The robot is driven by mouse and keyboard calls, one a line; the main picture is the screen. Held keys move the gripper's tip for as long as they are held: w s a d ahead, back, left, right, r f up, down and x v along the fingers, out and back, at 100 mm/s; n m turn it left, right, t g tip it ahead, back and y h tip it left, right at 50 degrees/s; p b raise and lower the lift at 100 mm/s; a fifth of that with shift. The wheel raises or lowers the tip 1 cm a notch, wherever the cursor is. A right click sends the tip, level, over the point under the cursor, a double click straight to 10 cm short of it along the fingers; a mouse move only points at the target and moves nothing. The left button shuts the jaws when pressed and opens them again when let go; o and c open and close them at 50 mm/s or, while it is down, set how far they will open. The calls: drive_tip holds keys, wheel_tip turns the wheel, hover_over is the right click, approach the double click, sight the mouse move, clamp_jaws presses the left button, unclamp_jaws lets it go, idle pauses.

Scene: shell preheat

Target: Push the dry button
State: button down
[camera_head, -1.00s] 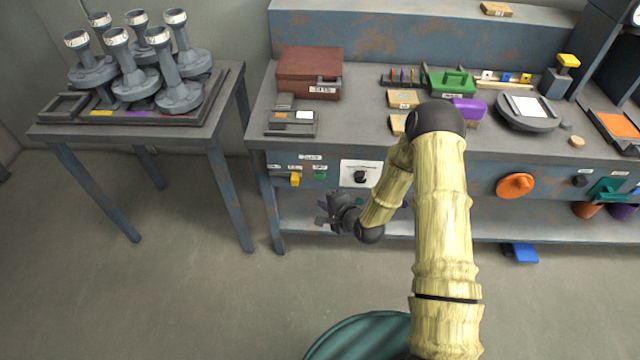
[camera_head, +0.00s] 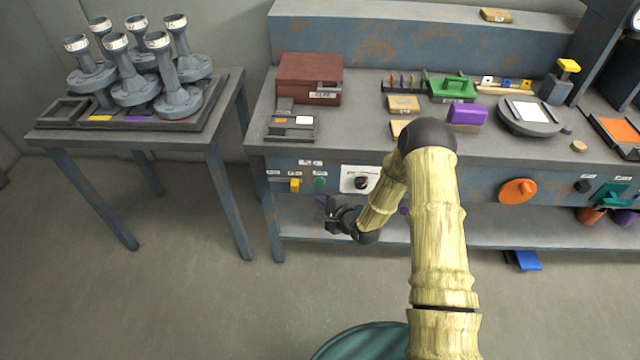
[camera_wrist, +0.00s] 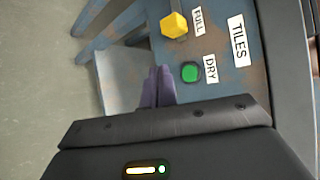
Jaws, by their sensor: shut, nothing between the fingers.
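The green dry button (camera_wrist: 190,72) sits on the bench's front panel, beside a label reading DRY (camera_wrist: 210,68). It also shows in the head view (camera_head: 320,181), below the bench top's left part. My gripper (camera_wrist: 158,84) is shut and empty, with its purple fingertips beside the button in the wrist view, apart from it in the picture. In the head view my gripper (camera_head: 330,212) is below and slightly right of the button, in front of the bench. Whether the fingertips touch the panel cannot be told.
A yellow knob (camera_wrist: 174,25) labelled FULL is beside the green button; it also shows in the head view (camera_head: 295,185). A white plate with a black dial (camera_head: 361,182) is to the right. A side table (camera_head: 215,125) with several grey funnel-like pieces stands at left. The floor between is clear.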

drive_tip(key=shift+w+b, duration=0.55)
drive_tip(key=shift+w, duration=1.9)
drive_tip(key=shift+d, duration=0.1)
drive_tip(key=shift+w, duration=0.4)
drive_tip(key=shift+w, duration=0.4)
idle(0.6)
idle(0.4)
drive_tip(key=shift+s, duration=0.85)
drive_tip(key=shift+s+p, duration=0.8)
drive_tip(key=shift+s, duration=1.7)
